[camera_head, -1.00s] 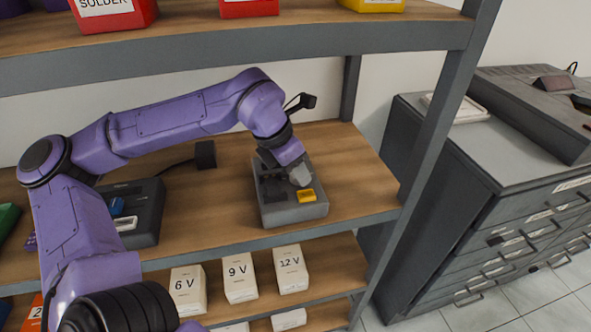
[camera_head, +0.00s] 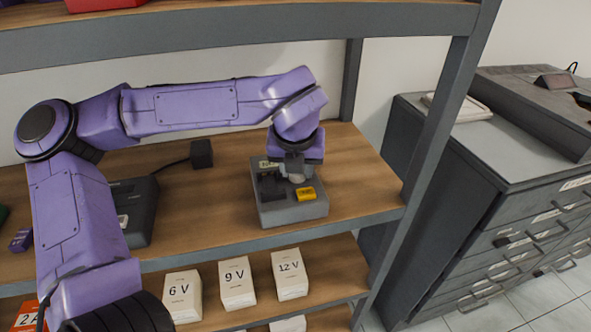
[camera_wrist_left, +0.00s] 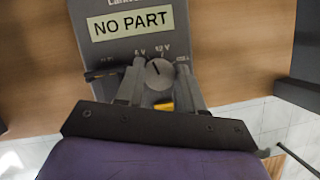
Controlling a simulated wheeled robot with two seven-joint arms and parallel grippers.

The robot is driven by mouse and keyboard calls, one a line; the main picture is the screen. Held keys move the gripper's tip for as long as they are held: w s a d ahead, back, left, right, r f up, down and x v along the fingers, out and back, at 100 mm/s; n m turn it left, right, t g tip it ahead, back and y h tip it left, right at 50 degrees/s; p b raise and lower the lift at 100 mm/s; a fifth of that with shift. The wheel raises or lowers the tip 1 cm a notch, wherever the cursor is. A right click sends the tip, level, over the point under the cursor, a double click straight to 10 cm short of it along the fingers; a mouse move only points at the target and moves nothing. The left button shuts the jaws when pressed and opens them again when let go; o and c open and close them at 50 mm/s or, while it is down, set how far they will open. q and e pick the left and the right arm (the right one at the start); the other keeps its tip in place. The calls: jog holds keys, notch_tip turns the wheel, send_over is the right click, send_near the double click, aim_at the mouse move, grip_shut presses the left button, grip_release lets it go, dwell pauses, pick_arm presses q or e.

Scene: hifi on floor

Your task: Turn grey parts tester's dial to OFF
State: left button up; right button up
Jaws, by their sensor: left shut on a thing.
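The grey parts tester (camera_head: 283,214) stands on the middle wooden shelf, with a yellow part or button (camera_head: 305,194) at its front right. In the left wrist view its display reads "NO PART" (camera_wrist_left: 132,24). Below that is the round grey dial (camera_wrist_left: 159,74), with "6 V" and "12 V" marks above it; a further label at the left is too blurred to read. The dial's dark pointer line tilts up and slightly left. My left gripper (camera_head: 293,174) reaches down over the tester, its fingers (camera_wrist_left: 158,82) on either side of the dial and shut on it. My right gripper is not in view.
A second dark grey device (camera_head: 137,212) sits left on the same shelf, behind my arm. A black plug (camera_head: 201,153) with a cable lies behind. White boxes marked 6 V (camera_head: 183,296), 9 V (camera_head: 237,283) and 12 V (camera_head: 289,273) stand below. An upright post (camera_head: 437,115) bounds the shelf at right.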

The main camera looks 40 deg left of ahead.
pick_arm(q)
jog(key=n+b, duration=0.1)
jog(key=n, duration=0.1)
jog(key=n+g+y+b, duration=0.1)
jog(key=n, duration=0.2)
jog(key=shift+w+d+g, duration=0.1)
jog(key=shift+d+g, duration=0.05)
jog(key=shift+g, duration=0.15)
jog(key=shift+n+b, duration=0.3)
jog(key=shift+n, duration=0.1)
jog(key=o, duration=0.8)
jog(key=shift+c, duration=0.2)
jog(key=shift+y, duration=0.3)
